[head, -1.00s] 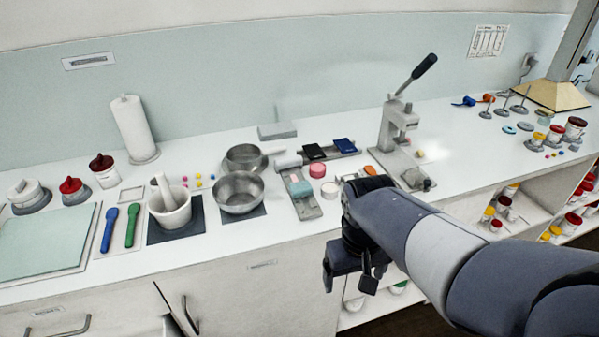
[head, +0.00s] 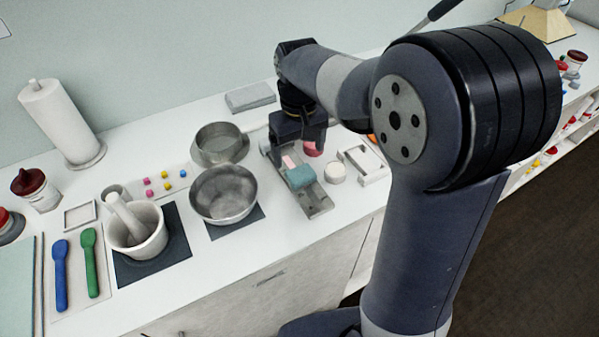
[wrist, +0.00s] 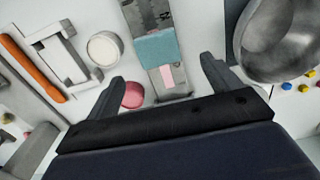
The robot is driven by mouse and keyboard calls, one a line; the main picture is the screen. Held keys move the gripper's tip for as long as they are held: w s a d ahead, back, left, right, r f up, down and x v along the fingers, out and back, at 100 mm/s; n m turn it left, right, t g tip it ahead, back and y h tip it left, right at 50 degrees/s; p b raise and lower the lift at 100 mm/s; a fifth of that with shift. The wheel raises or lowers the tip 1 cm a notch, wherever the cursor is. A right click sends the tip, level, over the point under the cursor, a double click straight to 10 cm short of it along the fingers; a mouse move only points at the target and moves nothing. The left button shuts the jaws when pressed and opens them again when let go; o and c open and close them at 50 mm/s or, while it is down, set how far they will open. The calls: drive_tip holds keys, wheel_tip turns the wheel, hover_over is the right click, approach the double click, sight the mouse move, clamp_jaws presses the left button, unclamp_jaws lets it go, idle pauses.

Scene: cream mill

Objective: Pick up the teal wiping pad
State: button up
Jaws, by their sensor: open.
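The teal wiping pad (head: 300,177) lies on a narrow grey tray (head: 317,200) on the counter, with a pink block (head: 290,161) right beside it. In the wrist view the teal pad (wrist: 156,48) shows ahead of the fingers, with the pink block (wrist: 167,76) nearer to me. My gripper (head: 298,145) is just above the back part of the tray, pointing down. In the wrist view its two fingers (wrist: 162,88) are spread wide and empty, one on each side of the tray's line. The pad is apart from the fingers.
A metal bowl (head: 224,194) stands left of the tray. A white round pot (head: 335,172) and a white bracket-like fixture (head: 364,164) stand right of it. A pink round piece (wrist: 133,95) is close to one finger. An orange-handled tool (wrist: 38,72) lies further off.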

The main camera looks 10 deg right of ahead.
sight(301, 173)
drive_tip(key=shift+s+d+f+p, duration=0.1)
drive_tip(key=shift+f+p, duration=0.05)
drive_tip(key=shift+f, duration=1.65)
drive_tip(key=shift+d+f+p, duration=0.1)
drive_tip(key=shift+f+p, duration=0.05)
drive_tip(key=shift+f, duration=1.6)
drive_tip(key=shift+c, duration=0.6)
drive_tip(key=c, duration=1)
wheel_tip(301, 173, up, 10)
drive_tip(key=shift+r, duration=0.1)
drive_tip(key=shift+c, duration=0.2)
